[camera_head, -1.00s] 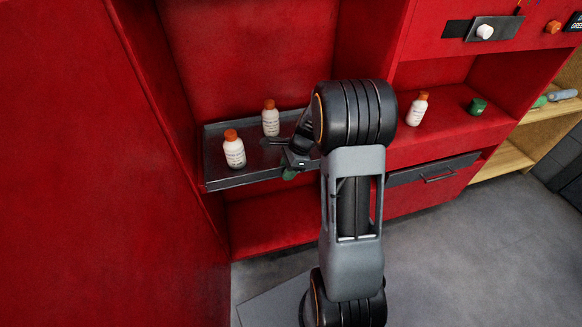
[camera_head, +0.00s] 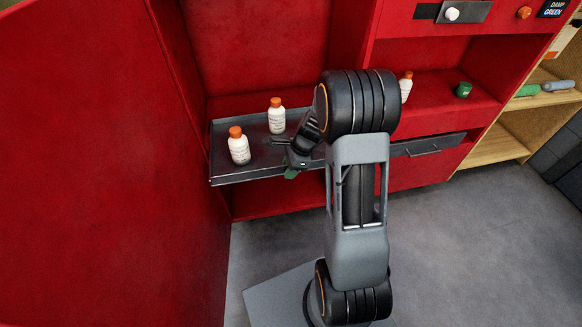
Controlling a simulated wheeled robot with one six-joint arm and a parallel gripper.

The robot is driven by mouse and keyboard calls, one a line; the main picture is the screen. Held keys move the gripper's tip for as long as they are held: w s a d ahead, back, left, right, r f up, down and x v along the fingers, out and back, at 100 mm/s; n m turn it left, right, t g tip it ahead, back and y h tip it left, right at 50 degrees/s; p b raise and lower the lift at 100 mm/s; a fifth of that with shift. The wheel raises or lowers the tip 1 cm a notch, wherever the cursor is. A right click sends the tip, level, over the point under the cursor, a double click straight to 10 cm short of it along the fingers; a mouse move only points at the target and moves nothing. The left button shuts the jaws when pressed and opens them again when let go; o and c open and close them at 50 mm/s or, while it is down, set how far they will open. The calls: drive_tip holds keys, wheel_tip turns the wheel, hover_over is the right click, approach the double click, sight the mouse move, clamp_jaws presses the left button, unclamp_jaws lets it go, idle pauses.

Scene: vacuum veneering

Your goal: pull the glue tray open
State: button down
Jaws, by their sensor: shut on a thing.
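The glue tray (camera_head: 240,174) is a dark metal tray that stands out from the red cabinet at left centre. Two white bottles with orange caps, a left one (camera_head: 238,149) and a right one (camera_head: 276,118), stand upright on it. My gripper (camera_head: 291,162) is at the tray's front edge, right of the bottles, and is shut on the tray there. The exact grip is small and dark, so the held part is hard to make out. A bit of green shows just below the gripper. My arm hides the tray's right end.
A red wall (camera_head: 110,170) rises close on the left. Right of my arm are a grey drawer front with a handle (camera_head: 424,151), another white bottle (camera_head: 406,88) and a green pot (camera_head: 463,90) on a red shelf. The grey floor (camera_head: 450,245) is free at right.

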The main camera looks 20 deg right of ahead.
drive_tip(key=shift+s, duration=0.15)
drive_tip(key=c, duration=0.9)
unclamp_jaws()
drive_tip(key=shift+c, duration=0.2)
drive_tip(key=p+v, duration=0.1)
drive_tip(key=v, duration=1.3)
